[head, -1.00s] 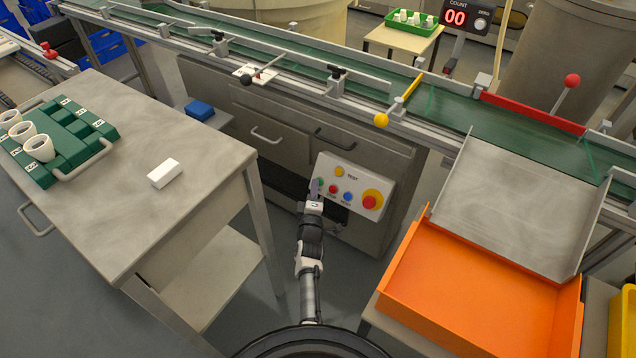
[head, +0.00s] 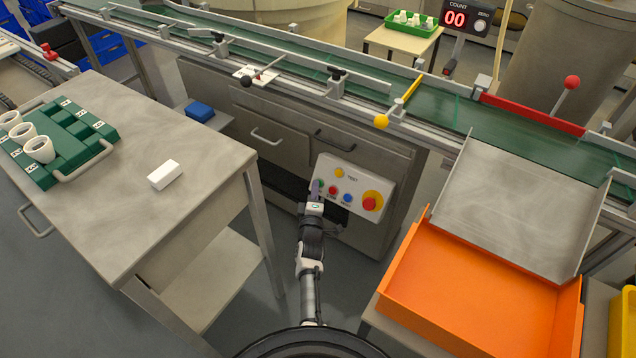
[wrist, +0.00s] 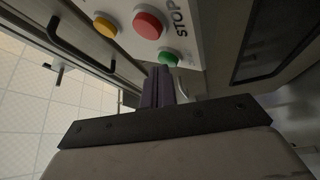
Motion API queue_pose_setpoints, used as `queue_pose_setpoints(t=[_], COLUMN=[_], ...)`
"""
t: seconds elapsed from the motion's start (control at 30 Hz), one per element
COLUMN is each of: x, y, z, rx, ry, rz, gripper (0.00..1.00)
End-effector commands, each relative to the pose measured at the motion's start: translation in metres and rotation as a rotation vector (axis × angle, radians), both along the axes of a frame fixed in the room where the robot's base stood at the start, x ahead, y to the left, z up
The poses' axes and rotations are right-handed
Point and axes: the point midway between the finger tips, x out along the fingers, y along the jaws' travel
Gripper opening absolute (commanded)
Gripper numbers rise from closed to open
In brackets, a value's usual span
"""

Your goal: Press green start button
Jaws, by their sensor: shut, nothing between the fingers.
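The control panel (head: 362,172) on the cabinet front carries a green button (wrist: 168,58), a red button (head: 333,190), a blue button (head: 347,198), a yellow button (head: 339,173) and a large red knob on a yellow base (head: 370,203). In the head view my gripper (head: 316,186) is at the panel's left edge and partly covers the green button. In the wrist view my gripper (wrist: 161,72) is shut and empty, its fingertips right by the green button. I cannot tell whether they touch it.
A green conveyor belt (head: 440,100) runs behind the panel. A steel table (head: 205,150) with a white block (head: 164,174) stands left. An orange bin (head: 480,300) stands right. The counter display (head: 455,18) reads 00.

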Motion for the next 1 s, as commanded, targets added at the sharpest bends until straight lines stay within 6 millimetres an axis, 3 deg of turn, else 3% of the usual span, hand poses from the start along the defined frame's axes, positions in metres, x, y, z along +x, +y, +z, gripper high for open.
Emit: queue_pose_setpoints(t=[0.6, 1.0], x=[-0.009, -0.027], y=[0.006, 0.02], z=[0.006, 0.024], rx=[0.0, -0.001], ry=[0.001, 0.002], rz=[0.001, 0.002], gripper=[0.0, 0.0])
